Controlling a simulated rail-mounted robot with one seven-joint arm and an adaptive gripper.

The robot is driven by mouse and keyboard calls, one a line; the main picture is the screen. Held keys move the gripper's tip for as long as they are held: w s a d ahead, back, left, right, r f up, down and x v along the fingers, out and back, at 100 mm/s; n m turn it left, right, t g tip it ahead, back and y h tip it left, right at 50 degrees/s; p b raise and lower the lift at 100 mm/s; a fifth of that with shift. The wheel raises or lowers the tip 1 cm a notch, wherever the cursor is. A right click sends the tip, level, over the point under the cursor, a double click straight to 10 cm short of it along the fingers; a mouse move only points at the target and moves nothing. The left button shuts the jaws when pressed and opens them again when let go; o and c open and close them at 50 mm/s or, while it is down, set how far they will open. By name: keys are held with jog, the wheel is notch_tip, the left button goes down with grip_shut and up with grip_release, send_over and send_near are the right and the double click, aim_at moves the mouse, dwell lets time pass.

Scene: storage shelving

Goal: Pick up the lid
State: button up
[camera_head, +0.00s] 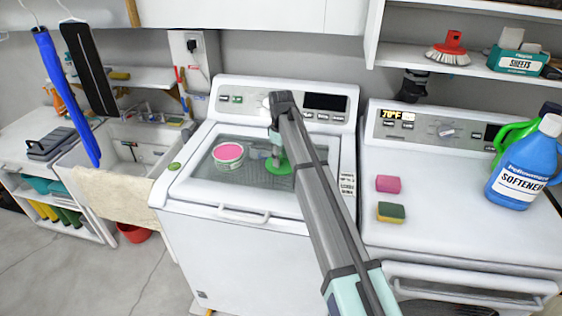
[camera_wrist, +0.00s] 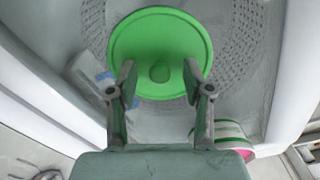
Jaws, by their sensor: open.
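The lid is a round green disc with a small raised knob. In the head view the lid (camera_head: 281,168) lies on the glass top of the left white machine, partly hidden by my arm. In the wrist view the lid (camera_wrist: 160,38) fills the upper middle. My gripper (camera_wrist: 159,76) is open, with one finger on each side of the knob as seen from the wrist. I cannot tell whether the fingers touch the lid. In the head view my gripper (camera_head: 274,155) is just above the lid.
A striped tub with pink contents (camera_head: 229,153) stands just left of the lid; it also shows in the wrist view (camera_wrist: 234,134). The control panel (camera_head: 325,102) rises behind. Right, the other machine holds a pink sponge (camera_head: 388,184), a green-yellow sponge (camera_head: 391,212) and a softener bottle (camera_head: 522,170).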

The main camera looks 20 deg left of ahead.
jog(key=shift+f, duration=0.2)
grip_shut()
jog(key=shift+r, duration=0.15)
